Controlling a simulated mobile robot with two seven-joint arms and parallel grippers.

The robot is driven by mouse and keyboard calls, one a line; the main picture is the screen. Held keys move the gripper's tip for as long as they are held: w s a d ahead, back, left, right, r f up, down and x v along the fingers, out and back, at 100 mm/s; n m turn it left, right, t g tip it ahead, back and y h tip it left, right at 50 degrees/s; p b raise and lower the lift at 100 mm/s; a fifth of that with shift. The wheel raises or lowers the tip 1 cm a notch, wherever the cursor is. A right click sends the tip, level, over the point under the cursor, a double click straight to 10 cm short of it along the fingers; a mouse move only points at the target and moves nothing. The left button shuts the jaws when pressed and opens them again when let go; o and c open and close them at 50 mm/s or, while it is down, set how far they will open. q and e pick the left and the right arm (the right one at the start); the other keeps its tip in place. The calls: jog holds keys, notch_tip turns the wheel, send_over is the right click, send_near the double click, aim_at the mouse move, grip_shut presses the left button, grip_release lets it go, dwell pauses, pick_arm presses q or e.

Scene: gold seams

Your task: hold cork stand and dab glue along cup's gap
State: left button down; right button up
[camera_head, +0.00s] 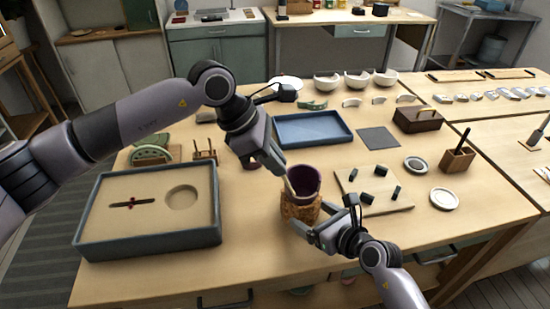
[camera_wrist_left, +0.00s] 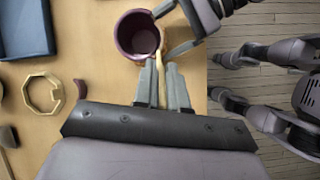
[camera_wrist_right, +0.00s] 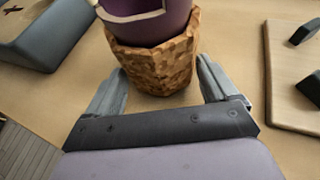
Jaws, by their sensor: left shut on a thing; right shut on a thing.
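The purple cup (camera_head: 305,181) sits upright in the rough brown cork stand (camera_head: 298,209) near the table's front edge. Its broken, pale-edged rim shows in the right wrist view (camera_wrist_right: 150,28), and its open top in the left wrist view (camera_wrist_left: 133,35). My right gripper (camera_wrist_right: 160,88) is shut on the cork stand, one finger on each side. My left gripper (camera_wrist_left: 161,78) is shut on a thin wooden glue stick (camera_wrist_left: 162,62). The stick's end is at the cup's rim; I cannot tell whether it touches. The gap itself is not clear in the head view.
A sand tray (camera_head: 88,237) is at the left, and a blue tray (camera_head: 313,141) behind the cup. A board with black blocks (camera_head: 400,205) lies right of the cup, near a wooden holder (camera_head: 458,159) and round dishes (camera_head: 444,199). White bowls (camera_head: 357,82) stand at the back.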

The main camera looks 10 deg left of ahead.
pick_arm(q)
jog(key=shift+d, duration=0.3)
jog(key=shift+f, duration=0.3)
dwell(1.0)
jog(key=shift+r, duration=0.2)
jog(key=shift+d+r, duration=0.15)
jog(key=shift+d, duration=0.9)
jog(key=shift+f, duration=0.35)
dwell(0.7)
jog(key=shift+r, duration=0.25)
